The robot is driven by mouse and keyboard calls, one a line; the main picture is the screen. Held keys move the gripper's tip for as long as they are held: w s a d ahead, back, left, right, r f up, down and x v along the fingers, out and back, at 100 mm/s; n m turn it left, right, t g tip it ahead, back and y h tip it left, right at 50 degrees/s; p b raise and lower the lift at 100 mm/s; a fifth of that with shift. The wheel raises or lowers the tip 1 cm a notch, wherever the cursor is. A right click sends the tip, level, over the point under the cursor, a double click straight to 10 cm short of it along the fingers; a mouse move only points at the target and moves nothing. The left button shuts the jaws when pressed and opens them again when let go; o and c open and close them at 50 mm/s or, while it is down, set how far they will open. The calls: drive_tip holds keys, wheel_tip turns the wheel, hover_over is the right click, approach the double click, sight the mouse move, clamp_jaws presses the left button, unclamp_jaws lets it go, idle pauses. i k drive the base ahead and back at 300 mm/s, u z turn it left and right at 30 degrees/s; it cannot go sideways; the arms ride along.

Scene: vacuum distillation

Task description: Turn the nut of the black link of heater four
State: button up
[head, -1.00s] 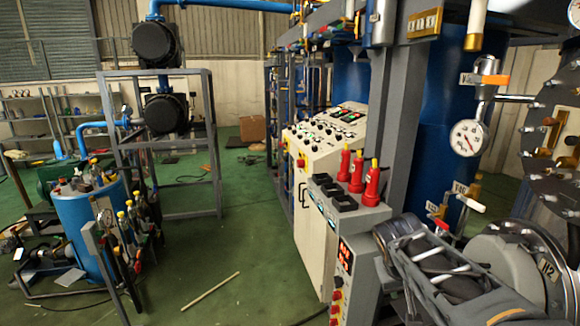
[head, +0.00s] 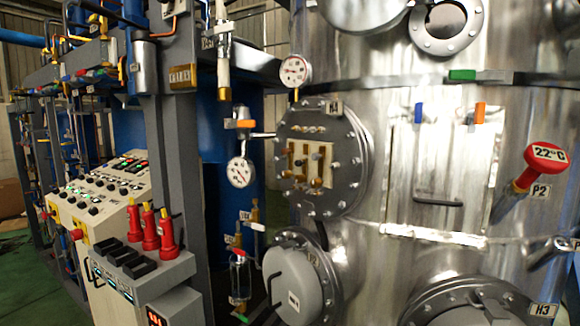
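A round bolted steel flange (head: 355,150) sits on the left side of the large steel vessel in the head view. A small tag (head: 334,109) at its upper right seems to read H4. Inside the flange, a pale terminal panel (head: 327,152) carries brass-coloured posts and nuts (head: 316,182) and small dark parts. They are too small for me to tell which is the black link or how its nut sits. My gripper is not in view.
A closed grey round cover (head: 290,285) juts out below the flange. Pressure gauges (head: 240,172) and valves stand to the left.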

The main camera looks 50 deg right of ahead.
sight(298, 179)
drive_tip(key=z, duration=1.05)
drive_tip(key=k, duration=1.25)
drive_tip(key=u, duration=1.25)
drive_tip(key=i, duration=0.7)
drive_tip(key=z, duration=0.5)
drive_tip(key=i, duration=0.65)
drive_tip(key=z, duration=0.8)
